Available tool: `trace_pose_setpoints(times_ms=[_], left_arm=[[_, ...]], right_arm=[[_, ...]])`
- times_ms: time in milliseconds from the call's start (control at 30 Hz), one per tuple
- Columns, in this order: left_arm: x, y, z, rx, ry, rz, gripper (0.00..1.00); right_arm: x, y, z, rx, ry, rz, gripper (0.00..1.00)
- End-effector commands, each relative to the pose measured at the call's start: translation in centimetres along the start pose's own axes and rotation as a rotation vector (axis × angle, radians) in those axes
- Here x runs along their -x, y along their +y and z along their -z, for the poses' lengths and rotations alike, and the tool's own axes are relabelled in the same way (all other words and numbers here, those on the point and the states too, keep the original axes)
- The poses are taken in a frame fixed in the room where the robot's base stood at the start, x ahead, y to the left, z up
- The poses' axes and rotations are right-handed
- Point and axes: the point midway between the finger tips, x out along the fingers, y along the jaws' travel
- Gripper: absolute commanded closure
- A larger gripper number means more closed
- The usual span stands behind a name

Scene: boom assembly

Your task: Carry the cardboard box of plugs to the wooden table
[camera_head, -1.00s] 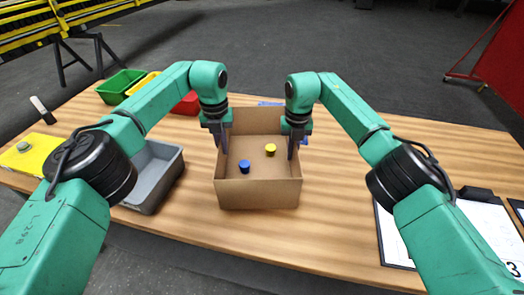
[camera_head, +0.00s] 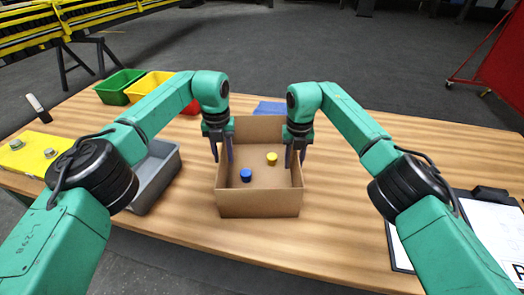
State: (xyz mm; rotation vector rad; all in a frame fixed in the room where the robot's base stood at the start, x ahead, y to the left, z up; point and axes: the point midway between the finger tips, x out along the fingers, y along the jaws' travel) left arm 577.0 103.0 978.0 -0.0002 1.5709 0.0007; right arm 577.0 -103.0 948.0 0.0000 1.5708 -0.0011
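The open cardboard box (camera_head: 259,203) sits upright on the wooden table (camera_head: 341,218), near the middle. Inside it are a blue plug (camera_head: 246,175) and a yellow plug (camera_head: 272,159), apart on the box floor. My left gripper (camera_head: 222,157) is at the box's left wall, pointing down, with its two fingers spread around the wall's upper edge. My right gripper (camera_head: 296,161) is at the right wall in the same way, its fingers apart. Parts of both side walls are hidden behind the fingers.
Green (camera_head: 119,88) and yellow (camera_head: 150,83) bins stand at the back left. A clipboard (camera_head: 477,230) lies at the right. Table between box and clipboard is clear.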

Motion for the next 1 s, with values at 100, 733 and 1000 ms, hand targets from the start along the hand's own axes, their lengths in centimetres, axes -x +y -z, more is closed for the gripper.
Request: trace_pose_setpoints(times_ms=[100,733,1000], left_arm=[[0.4,0.0,0.0,0.0,-0.001,0.0,0.65],[12.0,0.0,0.0,0.001,0.001,0.0,0.65],[12.0,0.0,0.0,0.0,0.0,0.0,0.65]], right_arm=[[0.0,0.0,0.0,0.001,0.0,0.0,0.65],[0.4,0.1,0.0,0.001,-0.002,-0.001,0.65],[6.5,0.0,-0.1,0.001,-0.007,-0.001,0.65]])
